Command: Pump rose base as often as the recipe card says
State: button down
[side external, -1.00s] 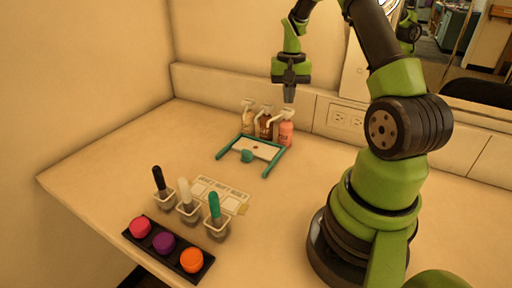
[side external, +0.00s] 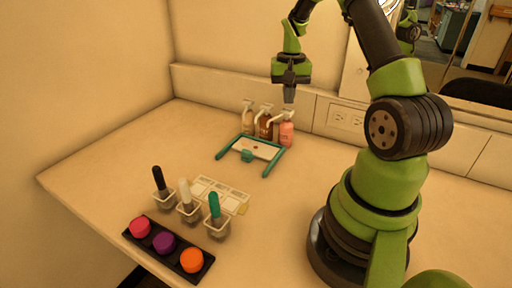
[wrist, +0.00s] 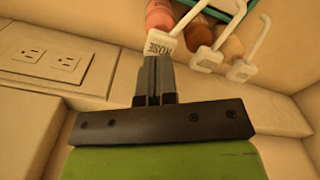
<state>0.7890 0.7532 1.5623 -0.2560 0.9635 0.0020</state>
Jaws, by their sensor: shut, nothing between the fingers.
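The rose pump bottle (side external: 287,131), pink with a white pump head, stands at the right end of a row of three at the back wall. Its head, labelled ROSE (wrist: 158,47), shows in the wrist view. My gripper (side external: 289,101) is shut, pointing down just above that head; the side view does not settle whether they touch. The fingertips (wrist: 154,62) meet the label's edge in the wrist view. A white plate (side external: 262,152) in a teal frame lies before the bottles, with a small reddish spot on it. A pale printed card (side external: 232,194) lies nearer; its writing is unreadable.
An amber pump bottle (side external: 266,128) and a cream one (side external: 248,122) stand close on the left of the rose bottle. Three small pots with black, white and teal handles (side external: 214,205) and a black tray (side external: 206,268) of coloured discs lie in front. The table's right is clear.

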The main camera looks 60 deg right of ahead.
aim_at(287, 110)
jog(key=shift+f, duration=1.75)
jog(key=shift+r, duration=1.8)
jog(key=shift+f, duration=0.1)
jog(key=shift+f, duration=1.65)
jog(key=shift+r, duration=1.75)
